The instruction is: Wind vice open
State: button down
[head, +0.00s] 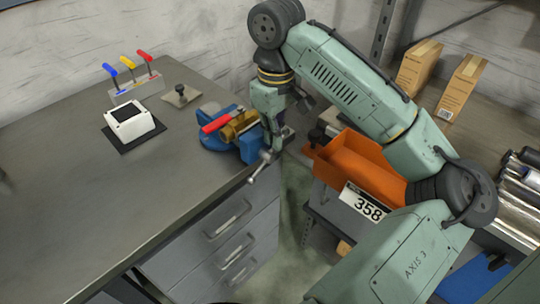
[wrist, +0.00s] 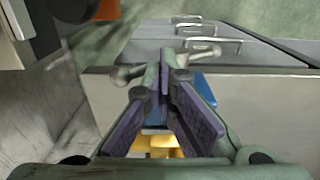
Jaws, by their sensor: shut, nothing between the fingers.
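The blue vice (head: 222,134) sits at the bench's right front corner, with a red-handled tool or part (head: 216,124) and brass-yellow parts at its jaws. Its grey bar handle (head: 262,167) hangs tilted past the bench edge. My gripper (head: 271,138) points down beside the vice's front, just above the handle. In the wrist view my gripper (wrist: 160,66) has its purple-padded fingers close together and empty. The handle (wrist: 205,53) shows on both sides of the fingertips, its middle hidden behind them. I cannot tell whether they touch. Blue vice body (wrist: 206,88) shows behind the fingers.
A drawer cabinet (head: 228,230) stands under the bench top (head: 120,200). An orange bin (head: 360,165) lies right of the vice, beyond a gap. A white device (head: 130,122) and a rack of coloured levers (head: 130,75) stand at the left. The bench's front is clear.

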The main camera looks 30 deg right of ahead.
jog(key=shift+d+f, duration=0.1)
jog(key=shift+w+d+f, duration=0.1)
jog(key=shift+d+f, duration=0.05)
jog(key=shift+f, duration=0.15)
jog(key=shift+r, duration=0.15)
dwell(0.4)
jog(key=shift+a+r+p, duration=0.25)
jog(key=shift+r+p, duration=0.45)
jog(key=shift+p, duration=0.4)
notch_tip(320, 180, up, 9)
dwell(0.4)
jog(key=shift+f, duration=0.1)
